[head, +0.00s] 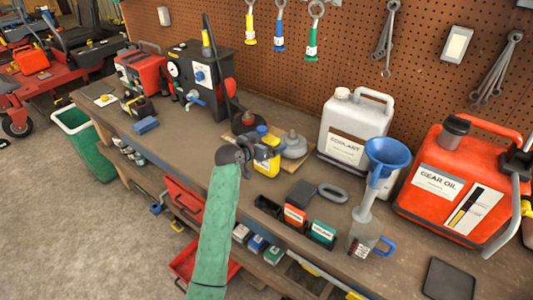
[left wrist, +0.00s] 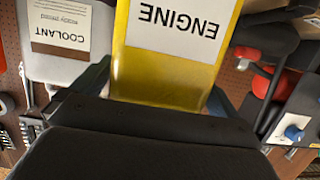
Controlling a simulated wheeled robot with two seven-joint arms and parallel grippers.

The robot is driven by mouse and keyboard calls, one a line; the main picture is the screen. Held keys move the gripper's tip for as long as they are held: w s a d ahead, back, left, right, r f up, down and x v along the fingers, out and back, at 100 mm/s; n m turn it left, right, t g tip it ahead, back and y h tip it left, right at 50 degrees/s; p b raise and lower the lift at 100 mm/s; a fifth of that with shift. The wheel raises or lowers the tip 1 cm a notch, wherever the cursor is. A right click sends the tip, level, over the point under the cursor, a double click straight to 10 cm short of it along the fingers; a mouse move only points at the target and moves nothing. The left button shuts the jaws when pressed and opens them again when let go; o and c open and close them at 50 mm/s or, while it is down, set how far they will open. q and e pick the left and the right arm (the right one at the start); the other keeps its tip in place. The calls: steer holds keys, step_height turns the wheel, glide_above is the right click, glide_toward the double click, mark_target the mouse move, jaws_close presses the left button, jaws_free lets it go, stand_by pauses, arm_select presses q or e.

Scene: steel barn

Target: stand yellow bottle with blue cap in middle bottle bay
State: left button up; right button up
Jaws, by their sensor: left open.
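The yellow bottle with a blue cap (head: 265,166) stands upright on the workbench, partly hidden by my left gripper. In the left wrist view the yellow bottle (left wrist: 165,75) fills the space between the fingers, with an ENGINE label upside down. My left gripper (head: 268,150) is open, with its fingers at either side of the bottle; I cannot tell whether they touch it.
A white COOLANT jug (head: 345,145) stands right of the bottle, with a grey round item (head: 294,146) between. A blue funnel (head: 388,155) and red GEAR OIL can (head: 455,190) are farther right. A dark machine (head: 198,75) stands behind left.

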arm_select(q)
steer(key=shift+c, duration=0.4)
steer(key=c, duration=1.8)
steer(key=shift+r, duration=0.1)
steer(key=shift+r, duration=0.1)
